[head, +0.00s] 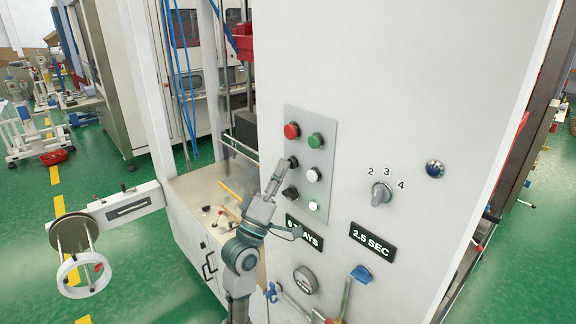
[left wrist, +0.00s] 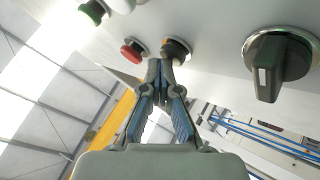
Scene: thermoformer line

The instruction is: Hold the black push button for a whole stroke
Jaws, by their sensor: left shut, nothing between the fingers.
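The black push button (head: 293,161) is in the left column of the grey button plate, below the red button (head: 291,131). In the left wrist view the black push button (left wrist: 177,48) is round and dark, just beyond the fingertips. My left gripper (head: 282,167) is shut and empty, its tips pointing up at the black button. In the left wrist view the closed fingertips (left wrist: 160,68) overlap the button's lower left edge. I cannot tell whether they touch it or whether it is pressed in. My right gripper is not in view.
Close by are a green button (head: 315,140), a white button (head: 312,175), a black selector (head: 290,193) and a lit white button (head: 313,205). A numbered knob (head: 381,193) and signs reading "2.5 SEC" (head: 372,242) and partly hidden "TRAYS" (head: 312,236) are on the white panel.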

